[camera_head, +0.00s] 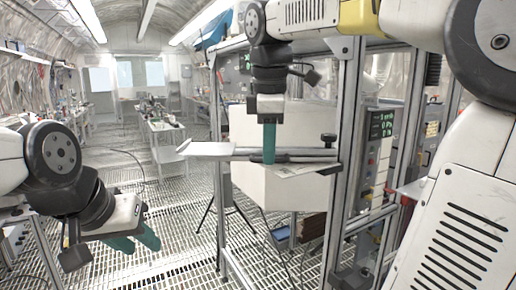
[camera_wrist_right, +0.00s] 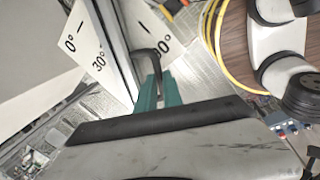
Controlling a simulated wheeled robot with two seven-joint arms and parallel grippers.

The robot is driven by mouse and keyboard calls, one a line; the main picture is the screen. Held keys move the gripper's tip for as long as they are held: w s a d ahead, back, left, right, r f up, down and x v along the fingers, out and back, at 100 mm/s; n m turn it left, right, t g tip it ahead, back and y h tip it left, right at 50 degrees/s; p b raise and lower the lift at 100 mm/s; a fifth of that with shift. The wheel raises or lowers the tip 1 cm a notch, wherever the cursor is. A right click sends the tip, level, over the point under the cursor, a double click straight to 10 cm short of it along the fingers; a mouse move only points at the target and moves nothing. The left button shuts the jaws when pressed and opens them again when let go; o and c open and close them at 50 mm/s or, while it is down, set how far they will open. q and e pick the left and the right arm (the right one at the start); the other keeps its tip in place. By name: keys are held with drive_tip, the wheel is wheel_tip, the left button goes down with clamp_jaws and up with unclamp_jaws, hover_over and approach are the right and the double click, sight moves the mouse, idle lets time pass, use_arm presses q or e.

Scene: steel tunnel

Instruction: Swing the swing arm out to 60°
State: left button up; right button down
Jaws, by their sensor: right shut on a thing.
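The swing arm (camera_head: 222,150) is a pale grey bar reaching left from a dark pivot (camera_head: 328,139) on the metal frame. My right gripper (camera_head: 269,155) points down and is shut on the arm's dark handle (camera_wrist_right: 150,62), between its teal fingers (camera_wrist_right: 158,92). A white angle plate (camera_wrist_right: 88,50) shows 0°, 30° and 90° marks in the right wrist view; the arm crosses it between 30° and 90°, and no 60° mark is visible. My left gripper (camera_head: 135,243) is empty at lower left, its teal fingers somewhat apart, clear of the arm.
An aluminium frame (camera_head: 347,140) carries the arm and stands over the grated floor (camera_head: 150,265). A white boxy panel (camera_head: 300,125) is behind the arm. A control box (camera_head: 380,135) is on the right. A bench (camera_head: 165,128) stands farther back. The grating at left centre is clear.

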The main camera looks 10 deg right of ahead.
idle(0.4)
drive_tip(key=c, duration=1.5)
unclamp_jaws()
drive_tip(key=r, duration=0.2)
drive_tip(key=s+r, duration=0.1)
drive_tip(key=r, duration=0.4)
drive_tip(key=shift+s+a+r, duration=0.15)
drive_tip(key=shift+s+r, duration=0.15)
drive_tip(key=shift+r, duration=0.05)
